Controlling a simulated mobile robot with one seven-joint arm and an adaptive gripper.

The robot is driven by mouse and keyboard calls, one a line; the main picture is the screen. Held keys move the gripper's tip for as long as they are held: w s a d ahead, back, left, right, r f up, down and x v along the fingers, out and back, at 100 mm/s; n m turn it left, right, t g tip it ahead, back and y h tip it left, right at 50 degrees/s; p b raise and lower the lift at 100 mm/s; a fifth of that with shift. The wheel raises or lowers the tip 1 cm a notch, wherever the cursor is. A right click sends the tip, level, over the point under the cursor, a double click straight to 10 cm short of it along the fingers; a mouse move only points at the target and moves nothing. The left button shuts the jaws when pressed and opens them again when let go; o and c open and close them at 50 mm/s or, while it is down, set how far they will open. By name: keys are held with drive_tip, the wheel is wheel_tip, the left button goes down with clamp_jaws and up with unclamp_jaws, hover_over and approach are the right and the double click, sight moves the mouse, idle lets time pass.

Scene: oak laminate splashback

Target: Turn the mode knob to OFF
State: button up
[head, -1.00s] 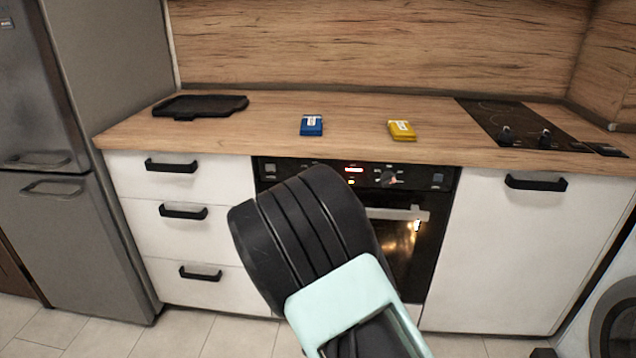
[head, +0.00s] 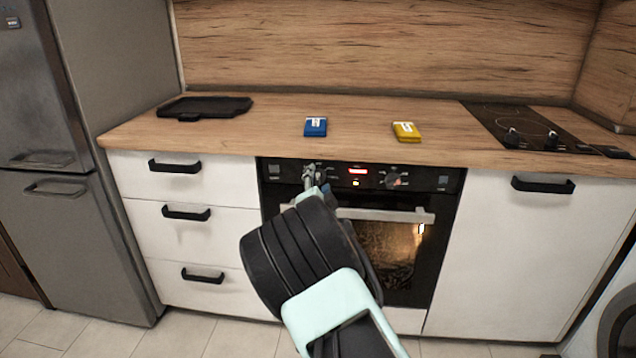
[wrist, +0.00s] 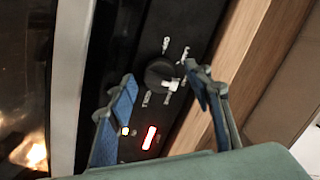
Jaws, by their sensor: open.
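A dark round knob (wrist: 158,72) with small white marks around it sits on the black oven panel; the marks are too small to read. In the head view, the left knob (head: 328,177) is partly hidden by my gripper (head: 313,175), and a second knob (head: 393,179) is to the right of the display. I cannot tell by label which is the mode knob. My gripper (wrist: 162,80) is open, its blue-padded fingers on either side of the left knob in the wrist view. I cannot tell whether they touch it.
A lit red display (head: 358,170) and small yellow light are between the knobs. The oven door handle (head: 385,215) sticks out below the panel. The wooden counter (head: 260,120) overhangs above, holding a blue packet (head: 316,127), yellow packet (head: 406,132) and black tray (head: 205,108).

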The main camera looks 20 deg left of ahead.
drive_tip(key=c, duration=1.1)
drive_tip(key=shift+n, duration=0.3)
drive_tip(key=n, duration=0.4)
drive_tip(key=shift+b, duration=0.3)
drive_tip(key=n, duration=0.2)
drive_tip(key=n+p, duration=0.1)
drive_tip(key=n, duration=0.1)
drive_tip(key=shift+a+r+n+g+h, duration=0.1)
drive_tip(key=shift+r+n+g+h, duration=0.05)
drive_tip(key=shift+n+g+h, duration=0.2)
drive_tip(key=n+p, duration=0.3)
drive_tip(key=n, duration=0.2)
drive_tip(key=shift+s+n+h, duration=0.1)
drive_tip(key=shift+n+h, duration=0.25)
drive_tip(key=shift+n+h+p, duration=0.3)
drive_tip(key=shift+n+p, duration=0.8)
drive_tip(key=shift+n, duration=0.8)
